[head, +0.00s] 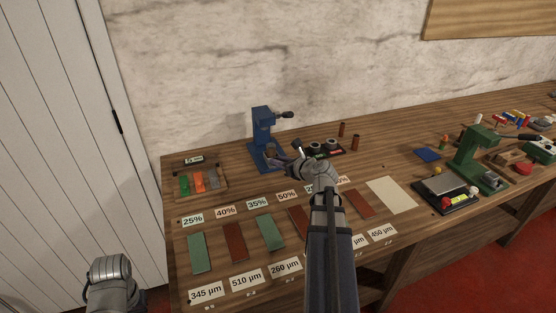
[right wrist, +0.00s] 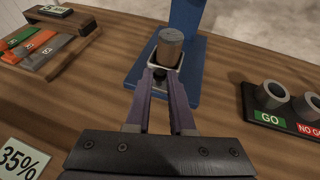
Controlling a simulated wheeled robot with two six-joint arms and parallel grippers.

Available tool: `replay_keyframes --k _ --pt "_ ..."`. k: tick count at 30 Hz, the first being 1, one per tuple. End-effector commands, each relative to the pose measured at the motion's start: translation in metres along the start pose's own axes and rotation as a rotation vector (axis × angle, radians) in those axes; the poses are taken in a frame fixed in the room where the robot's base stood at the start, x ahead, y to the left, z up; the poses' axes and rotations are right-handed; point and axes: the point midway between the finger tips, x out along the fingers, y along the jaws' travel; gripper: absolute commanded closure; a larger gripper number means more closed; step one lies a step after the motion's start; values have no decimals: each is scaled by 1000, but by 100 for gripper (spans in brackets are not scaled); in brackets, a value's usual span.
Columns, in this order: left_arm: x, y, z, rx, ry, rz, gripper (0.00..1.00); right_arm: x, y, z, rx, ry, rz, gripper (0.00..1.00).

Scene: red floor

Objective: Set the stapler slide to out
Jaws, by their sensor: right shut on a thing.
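The blue stapler (head: 262,125), an upright press-like device with a dark lever at its top right, stands near the wall. Its blue base and lower column (right wrist: 190,14) show in the right wrist view. A small pale-rimmed slide (right wrist: 152,66) with a black knob (right wrist: 160,73) sits at its base and holds a brownish cylinder (right wrist: 170,46). My right gripper (head: 271,159) reaches the stapler's front, and its purple fingers (right wrist: 162,82) are shut on the slide's knob. My left gripper is out of view; only a grey part of my left arm shows at bottom left.
A tray with coloured strips (head: 204,180) lies left of the stapler. A GO/NO GO gauge block (right wrist: 290,105) stands right of it. Labelled cards and green and red plates (head: 199,254) cover the front. A green press (head: 478,150) stands farther right.

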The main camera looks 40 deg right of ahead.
Motion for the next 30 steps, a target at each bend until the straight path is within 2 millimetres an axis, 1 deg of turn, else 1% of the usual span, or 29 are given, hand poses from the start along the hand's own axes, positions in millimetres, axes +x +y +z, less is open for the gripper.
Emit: replay_keyframes --k 4,5,12,19,21,23,30 --pt "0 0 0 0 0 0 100 -2 2 -3 -3 6 2 100" --pt "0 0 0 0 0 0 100 -2 2 -3 -3 7 2 75" --pt "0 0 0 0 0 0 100 -2 1 -2 -2 5 2 48" --pt "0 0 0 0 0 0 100 -2 1 -2 -2 4 2 48" --pt "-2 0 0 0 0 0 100 -5 1 -1 -2 4 1 48" --pt "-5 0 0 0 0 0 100 -12 2 0 -2 4 1 48" --pt "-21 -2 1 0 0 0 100 -52 2 0 -1 5 -1 48"
